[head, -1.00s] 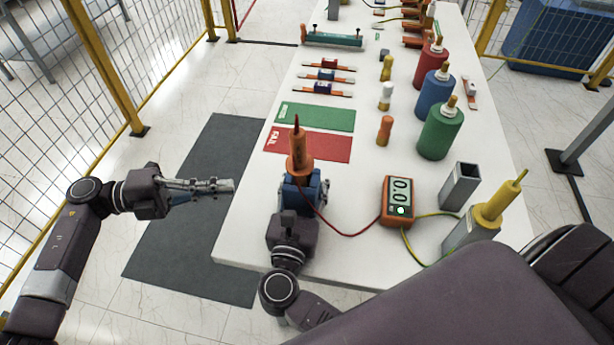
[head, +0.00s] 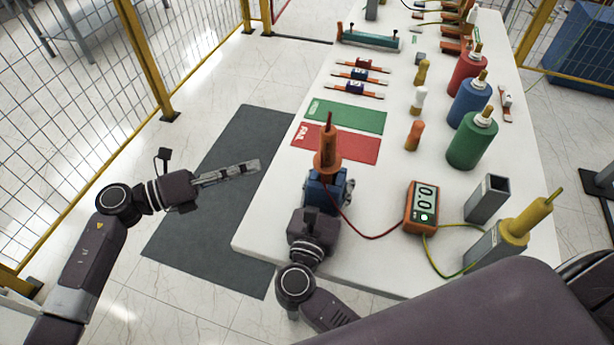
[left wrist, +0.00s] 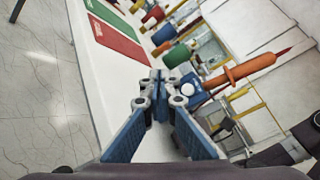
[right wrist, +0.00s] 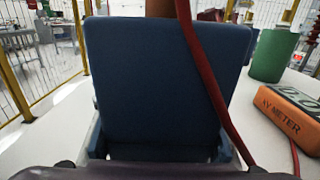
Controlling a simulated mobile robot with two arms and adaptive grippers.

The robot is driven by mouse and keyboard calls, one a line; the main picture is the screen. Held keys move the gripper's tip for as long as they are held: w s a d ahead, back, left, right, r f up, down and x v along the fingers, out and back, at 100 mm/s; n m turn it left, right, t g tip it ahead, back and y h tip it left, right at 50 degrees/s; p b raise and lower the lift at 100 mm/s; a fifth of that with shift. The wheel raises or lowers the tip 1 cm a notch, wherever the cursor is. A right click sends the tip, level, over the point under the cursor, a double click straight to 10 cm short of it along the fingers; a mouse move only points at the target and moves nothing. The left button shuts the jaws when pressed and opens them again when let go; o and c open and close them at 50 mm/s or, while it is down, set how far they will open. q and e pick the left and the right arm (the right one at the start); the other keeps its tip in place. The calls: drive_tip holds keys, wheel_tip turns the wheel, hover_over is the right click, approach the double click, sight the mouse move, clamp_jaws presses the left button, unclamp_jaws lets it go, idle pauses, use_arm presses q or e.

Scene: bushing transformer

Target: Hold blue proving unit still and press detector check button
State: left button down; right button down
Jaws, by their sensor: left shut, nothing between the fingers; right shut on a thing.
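The blue proving unit (head: 322,192) stands near the table's front left, with an orange pointed detector (head: 327,155) upright on its top. My right gripper (head: 318,212) is shut on the unit from the near side; the unit's blue face (right wrist: 165,85) fills much of the right wrist view. My left gripper (head: 258,165) is shut and empty, apart from the unit and to its left. In the left wrist view its fingertips (left wrist: 158,78) meet, with the blue unit (left wrist: 200,98) and a round white spot behind them.
A red lead runs from the detector to the meter, and a yellow-green lead goes on to the yellow probe (head: 520,222). Red (head: 338,142) and green (head: 345,115) mats lie behind the unit. Colored bushings (head: 472,140) stand at right.

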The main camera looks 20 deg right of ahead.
sight(308, 180)
use_arm(q)
drive_tip(key=shift+w+a+r+m+t, duration=0.1)
drive_tip(key=shift+w+r+m+t, duration=0.05)
drive_tip(key=shift+w+m+t, duration=0.2)
drive_tip(key=shift+s, duration=0.15)
drive_tip(key=shift+s+d, duration=0.85)
drive_tip(key=shift+d, duration=0.35)
drive_tip(key=shift+s+d, duration=0.9)
drive_tip(key=shift+d, duration=0.25)
drive_tip(key=shift+s+d, duration=0.85)
drive_tip(key=shift+d, duration=0.35)
drive_tip(key=shift+s+d, duration=0.1)
drive_tip(key=shift+s+d, duration=0.15)
drive_tip(key=shift+d, duration=0.1)
drive_tip(key=shift+s+d, duration=0.3)
drive_tip(key=shift+d, duration=0.1)
drive_tip(key=shift+w+a, duration=0.55)
drive_tip(key=shift+a, duration=0.2)
